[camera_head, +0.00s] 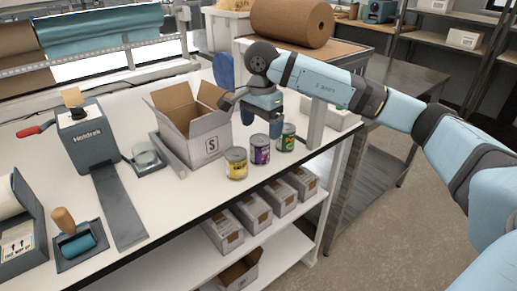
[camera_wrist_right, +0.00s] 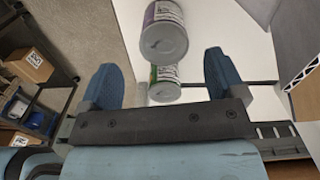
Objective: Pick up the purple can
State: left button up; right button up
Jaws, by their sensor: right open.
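The purple can (camera_head: 260,150) stands upright on the white table near its front edge, between a yellow can (camera_head: 236,163) and a green can (camera_head: 286,138). My right gripper (camera_head: 264,117) is above and behind the purple and green cans, apart from them. In the right wrist view the two blue fingers of my right gripper (camera_wrist_right: 160,65) are spread wide with nothing held. There the purple can (camera_wrist_right: 164,32) shows its grey end beyond the finger gap, and the green can (camera_wrist_right: 165,84) shows between the fingers. My left gripper is not in view.
An open cardboard box (camera_head: 198,135) stands left of my right gripper. A dispenser (camera_head: 84,145) and a tape roller (camera_head: 75,240) stand further left. Small boxes (camera_head: 252,213) lie on the shelf below. The tabletop in front of the open box is mostly clear.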

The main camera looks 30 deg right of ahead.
aim_at(260, 148)
jog(key=f, duration=0.8)
jog(key=shift+w, duration=0.25)
jog(key=c, duration=1.1)
